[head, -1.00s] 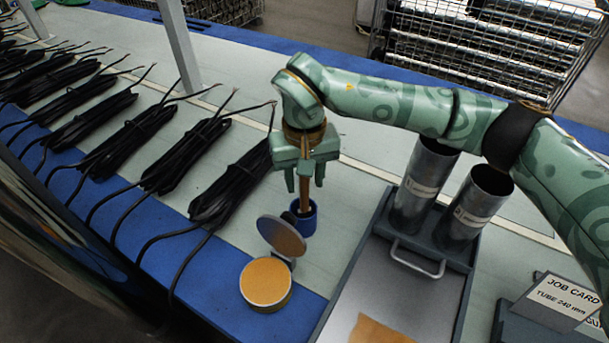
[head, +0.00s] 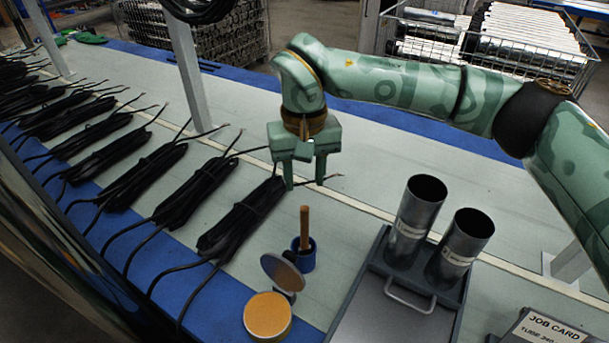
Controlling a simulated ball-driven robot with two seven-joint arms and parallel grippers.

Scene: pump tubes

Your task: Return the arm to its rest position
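My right arm comes in from the right, green with darker swirls. My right gripper (head: 305,184) hangs fingers down above the bench, open and empty. Below it, apart from its fingertips, a brown rod (head: 304,226) stands upright in a small blue cup (head: 303,256). Two grey metal tubes, a left one (head: 415,222) and a right one (head: 461,248), stand upright at the back of a grey tray (head: 372,258) with a handle. My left gripper is not in the view.
A round tin (head: 267,316) with orange content stands with its lid (head: 282,272) raised near the front. Several black cable bundles (head: 243,217) lie along the bench at left. A job card (head: 553,328) is at lower right. A wire basket (head: 480,38) stands behind the bench.

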